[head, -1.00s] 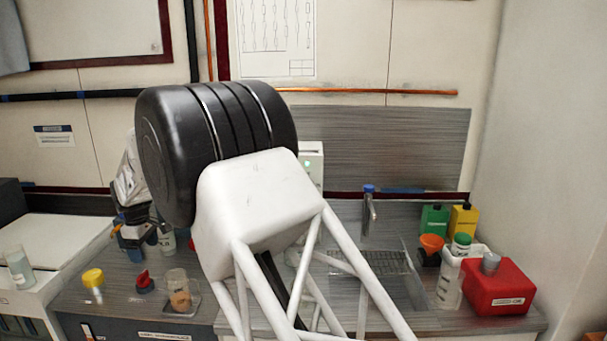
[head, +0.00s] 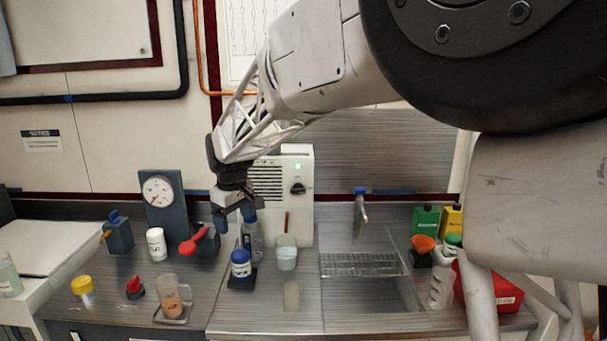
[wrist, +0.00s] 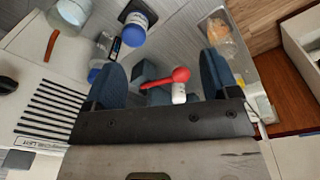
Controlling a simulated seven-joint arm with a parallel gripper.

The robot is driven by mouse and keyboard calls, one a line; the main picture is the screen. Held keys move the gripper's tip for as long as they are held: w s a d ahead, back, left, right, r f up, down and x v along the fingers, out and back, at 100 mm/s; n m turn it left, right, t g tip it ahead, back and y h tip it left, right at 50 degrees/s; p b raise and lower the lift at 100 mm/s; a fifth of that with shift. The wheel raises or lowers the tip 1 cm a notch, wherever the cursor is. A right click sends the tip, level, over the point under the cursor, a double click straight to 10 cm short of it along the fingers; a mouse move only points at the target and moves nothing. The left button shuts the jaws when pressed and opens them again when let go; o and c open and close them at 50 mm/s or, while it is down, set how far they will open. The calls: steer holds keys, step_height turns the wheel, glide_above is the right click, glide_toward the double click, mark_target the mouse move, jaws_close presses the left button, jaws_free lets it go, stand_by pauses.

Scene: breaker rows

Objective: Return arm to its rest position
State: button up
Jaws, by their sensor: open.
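My gripper (head: 234,218) hangs over the back of the counter, in front of the white unit and above the bottles. In the wrist view my gripper (wrist: 166,78) shows two blue fingers spread wide apart, with nothing held between them. A red spoon-like handle (wrist: 168,78) and a white bottle appear between the fingers in that view, farther off below. In the head view the red handle (head: 194,243) is just left of my gripper. My arm reaches in from the right and covers the right part of the head view.
A blue-lidded jar (head: 240,265), a beaker (head: 286,254) and a white bottle (head: 157,244) stand near my gripper. A dial gauge (head: 160,194) stands at the back left. A sink (head: 365,292) and a red container (head: 505,290) are to the right.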

steer(key=s+d+r+m+t, duration=0.1)
steer(key=s+d+r+m, duration=0.15)
steer(key=s+d, duration=0.7)
steer(key=s+d+r+m, duration=0.1)
steer(key=s+d+m, duration=0.35)
steer(key=d, duration=0.85)
steer(key=s+d+f+m, duration=0.2)
steer(key=s+d, duration=0.4)
steer(key=s, duration=0.5)
steer(key=s+d+f+m, duration=0.2)
steer(key=s+d+f, duration=0.2)
steer(key=s+d, duration=0.3)
steer(key=shift+s+d+m+t, duration=0.15)
steer(key=shift+s+m+t, duration=0.2)
steer(key=shift+s, duration=2.45)
steer(key=shift+h, duration=0.3)
